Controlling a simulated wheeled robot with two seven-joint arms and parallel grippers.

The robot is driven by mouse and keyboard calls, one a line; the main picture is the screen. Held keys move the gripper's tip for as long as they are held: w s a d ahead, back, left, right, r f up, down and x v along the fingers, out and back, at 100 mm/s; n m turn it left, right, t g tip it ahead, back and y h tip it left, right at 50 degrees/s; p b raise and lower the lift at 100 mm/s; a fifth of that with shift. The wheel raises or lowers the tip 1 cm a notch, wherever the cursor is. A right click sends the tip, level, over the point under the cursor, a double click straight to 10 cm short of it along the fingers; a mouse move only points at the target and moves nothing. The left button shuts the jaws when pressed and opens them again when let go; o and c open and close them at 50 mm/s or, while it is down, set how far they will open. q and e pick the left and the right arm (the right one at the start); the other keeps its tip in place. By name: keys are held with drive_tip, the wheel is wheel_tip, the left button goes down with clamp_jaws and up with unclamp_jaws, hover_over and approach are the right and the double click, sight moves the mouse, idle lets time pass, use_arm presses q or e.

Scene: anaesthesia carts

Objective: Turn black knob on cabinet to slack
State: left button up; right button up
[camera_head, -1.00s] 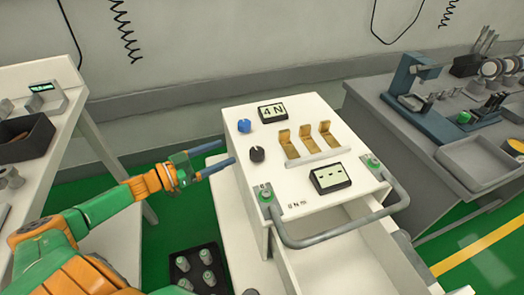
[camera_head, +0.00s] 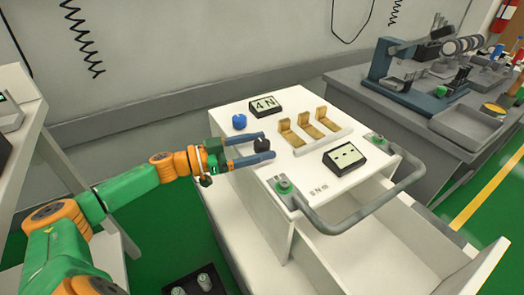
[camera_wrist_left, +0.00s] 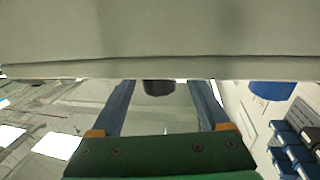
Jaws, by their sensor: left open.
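The black knob (camera_head: 261,144) is on the top of the white cabinet (camera_head: 240,167), near its left edge. My left gripper (camera_head: 268,146) is open, with its two blue fingers on either side of the knob. In the left wrist view the black knob (camera_wrist_left: 158,88) shows between the fingertips, with a gap on each side. The knob's pointer or marking is too small to read. My right gripper is not in view.
A blue knob (camera_head: 239,121) sits behind the black one, beside a display reading 4 N (camera_head: 265,105). Brass brackets (camera_head: 300,128), a second display (camera_head: 345,158) and a grey handle (camera_head: 365,208) lie to the right. An open drawer is below.

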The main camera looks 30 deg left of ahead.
use_arm(q)
drive_tip(key=shift+w+d, duration=0.35)
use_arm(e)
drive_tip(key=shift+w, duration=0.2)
use_arm(q)
drive_tip(key=shift+c, duration=0.2)
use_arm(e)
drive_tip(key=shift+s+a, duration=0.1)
